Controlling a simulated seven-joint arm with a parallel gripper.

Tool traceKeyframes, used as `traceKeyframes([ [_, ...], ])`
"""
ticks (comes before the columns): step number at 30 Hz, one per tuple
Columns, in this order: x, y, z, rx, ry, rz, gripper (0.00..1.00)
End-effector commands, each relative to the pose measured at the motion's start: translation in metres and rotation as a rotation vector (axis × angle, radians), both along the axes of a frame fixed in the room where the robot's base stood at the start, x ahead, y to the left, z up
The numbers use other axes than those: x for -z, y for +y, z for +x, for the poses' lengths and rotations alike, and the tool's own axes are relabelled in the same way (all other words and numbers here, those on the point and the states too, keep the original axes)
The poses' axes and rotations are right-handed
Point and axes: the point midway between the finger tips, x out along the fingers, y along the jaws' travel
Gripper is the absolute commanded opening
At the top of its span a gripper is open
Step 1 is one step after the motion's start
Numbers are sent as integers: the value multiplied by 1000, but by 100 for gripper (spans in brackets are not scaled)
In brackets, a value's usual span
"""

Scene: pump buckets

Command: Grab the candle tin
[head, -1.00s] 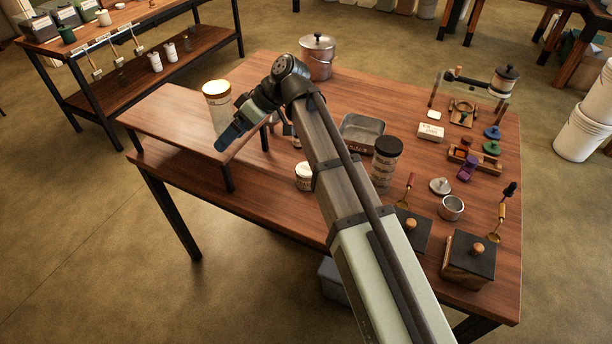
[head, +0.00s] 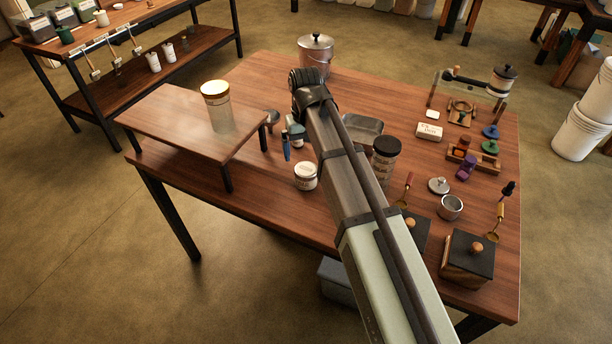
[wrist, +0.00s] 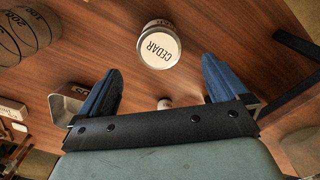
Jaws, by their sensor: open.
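The candle tin, a short round tin with a white top, stands on the table in the head view (head: 306,176), in front of the arm. In the wrist view the tin (wrist: 158,47) shows a pale lid lettered CEDAR, ahead of my fingertips and roughly midway between them. My gripper (wrist: 163,66) is open, with two blue fingers apart and nothing between them touching the tin. In the head view my gripper (head: 287,148) is partly hidden by my own arm and points down, behind and left of the tin.
A raised wooden shelf (head: 165,118) with a gold-lidded jar (head: 216,106) stands to the left. A black-lidded jar (head: 386,158) stands right of the tin. A metal tray (head: 362,132) sits behind my arm. Open tabletop lies in front of the tin.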

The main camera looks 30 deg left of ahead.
Motion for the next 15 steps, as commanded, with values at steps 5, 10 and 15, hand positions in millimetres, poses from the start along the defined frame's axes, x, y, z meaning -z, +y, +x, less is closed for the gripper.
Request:
traceKeyframes([
  [5,29,-1,-1,-1,2,-1,100],
  [10,48,0,0,-2,2,1,100],
  [15,56,0,0,-2,1,1,100],
])
